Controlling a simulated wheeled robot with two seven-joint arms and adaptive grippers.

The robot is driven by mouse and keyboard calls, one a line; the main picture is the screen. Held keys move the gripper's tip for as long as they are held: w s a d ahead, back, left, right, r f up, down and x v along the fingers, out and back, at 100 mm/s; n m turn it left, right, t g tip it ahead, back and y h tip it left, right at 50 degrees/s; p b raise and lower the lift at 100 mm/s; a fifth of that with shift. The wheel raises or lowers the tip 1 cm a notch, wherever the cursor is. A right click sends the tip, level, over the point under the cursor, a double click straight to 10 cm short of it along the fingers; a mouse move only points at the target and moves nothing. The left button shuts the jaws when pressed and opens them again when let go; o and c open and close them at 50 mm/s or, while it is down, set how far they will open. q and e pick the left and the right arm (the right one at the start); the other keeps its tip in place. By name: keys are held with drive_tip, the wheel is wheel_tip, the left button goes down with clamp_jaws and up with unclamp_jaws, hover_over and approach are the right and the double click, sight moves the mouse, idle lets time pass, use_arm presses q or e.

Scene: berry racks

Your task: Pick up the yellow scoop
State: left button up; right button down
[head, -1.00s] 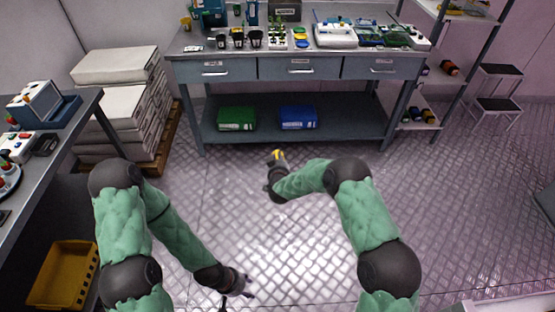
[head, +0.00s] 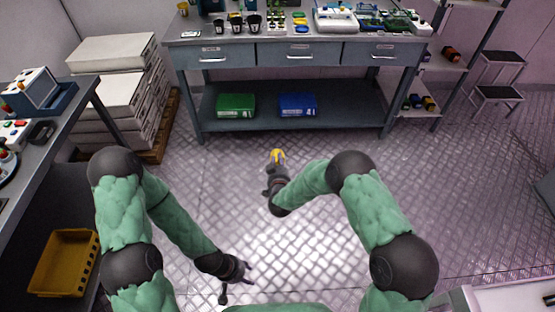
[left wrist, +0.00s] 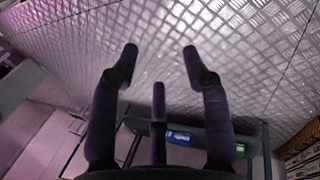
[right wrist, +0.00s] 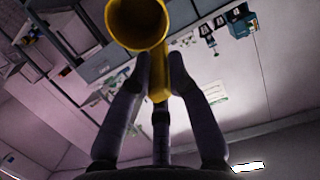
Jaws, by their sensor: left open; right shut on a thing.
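The yellow scoop (head: 277,156) is held in my right gripper (head: 276,170), out over the open floor in front of the workbench. In the right wrist view the scoop (right wrist: 138,22) shows its round, hollow bowl, with its handle running down between the fingers of my right gripper (right wrist: 160,75). The fingers are shut on the handle. My left gripper (head: 240,270) is low at the left, above the floor, open and empty. In the left wrist view its fingers (left wrist: 160,60) are spread with only floor and furniture beyond.
A workbench (head: 295,50) with pots and trays stands at the back, with a green box (head: 236,104) and a blue box (head: 298,104) on its shelf. A side table (head: 60,120) and yellow crate (head: 65,263) are at left. The floor between is clear.

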sight(277, 158)
use_arm(q)
drive_tip(key=o, duration=0.5)
drive_tip(key=shift+c, duration=0.2)
drive_tip(key=o, duration=0.4)
drive_tip(key=shift+w, duration=0.3)
drive_tip(key=w+r+m+t+h, duration=0.2)
drive_tip(key=w+r+m, duration=0.2)
drive_tip(key=w+m, duration=0.9)
drive_tip(key=w+r+m+t+h, duration=0.2)
drive_tip(key=w+r+m, duration=0.2)
drive_tip(key=w+m, duration=0.9)
drive_tip(key=w+d+r+m, duration=0.1)
drive_tip(key=w+r+m, duration=0.1)
drive_tip(key=w+r, duration=0.1)
drive_tip(key=w+d+r+m, duration=0.1)
drive_tip(key=w+r+m, duration=0.2)
drive_tip(key=w, duration=0.2)
drive_tip(key=w+d+r+m+h, duration=0.1)
drive_tip(key=w+d+r+m, duration=0.1)
drive_tip(key=w, duration=0.3)
drive_tip(key=shift+d+r+m, duration=0.1)
drive_tip(key=shift+r+m, duration=0.2)
drive_tip(key=shift+r, duration=0.35)
drive_tip(key=shift+d, duration=0.1)
drive_tip(key=x, duration=1.2)
drive_tip(key=shift+s, duration=0.1)
